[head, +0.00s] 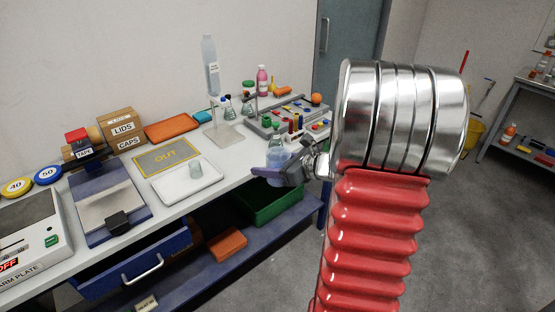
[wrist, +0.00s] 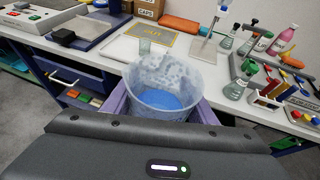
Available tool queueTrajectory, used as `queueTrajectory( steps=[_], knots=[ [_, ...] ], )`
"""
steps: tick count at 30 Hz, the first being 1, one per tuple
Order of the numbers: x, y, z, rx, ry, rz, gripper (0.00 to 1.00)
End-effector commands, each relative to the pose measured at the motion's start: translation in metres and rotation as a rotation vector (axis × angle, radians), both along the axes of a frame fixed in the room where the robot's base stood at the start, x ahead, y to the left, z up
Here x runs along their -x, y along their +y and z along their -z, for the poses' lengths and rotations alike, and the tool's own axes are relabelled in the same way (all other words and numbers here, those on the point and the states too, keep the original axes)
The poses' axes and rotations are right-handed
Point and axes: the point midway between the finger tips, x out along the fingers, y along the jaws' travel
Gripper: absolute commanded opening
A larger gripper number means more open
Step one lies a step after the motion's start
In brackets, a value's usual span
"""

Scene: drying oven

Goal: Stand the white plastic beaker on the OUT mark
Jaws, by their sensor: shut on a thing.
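My gripper (head: 284,172) is shut on a translucent whitish plastic beaker, which is upright with something blue in its bottom. The beaker (wrist: 160,85) fills the middle of the wrist view between the purple fingers (wrist: 158,108); in the head view its pale blue side (head: 276,158) shows partly behind the gripper. It is held out by the bench's front edge, right of the white tray. The OUT mark (head: 150,168) is a grey rectangle with yellow border and lettering, flat on the bench behind the tray. It also shows behind the beaker in the wrist view (wrist: 188,43).
A white tray (head: 181,198) with a small clear beaker (head: 196,169) lies in front of the OUT mark. Flasks, a stand (head: 222,134) and a rack of small items (head: 294,130) are at the right. An open blue drawer (head: 140,264) juts out below the bench.

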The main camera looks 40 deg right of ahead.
Motion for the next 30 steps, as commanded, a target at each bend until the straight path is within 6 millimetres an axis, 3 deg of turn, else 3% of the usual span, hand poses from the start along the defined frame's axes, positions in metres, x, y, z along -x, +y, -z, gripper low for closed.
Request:
queueTrajectory(
  steps=[8,16,24,30],
  knots=[
    [-0.022,0.050,0.034,-0.003,0.006,-0.162,0.26],
    [-0.041,0.128,0.082,-0.006,0.005,-0.370,0.26],
    [-0.046,0.212,0.132,-0.009,0.001,-0.556,0.26],
    [-0.042,0.257,0.157,-0.008,-0.002,-0.646,0.26]
  ],
)
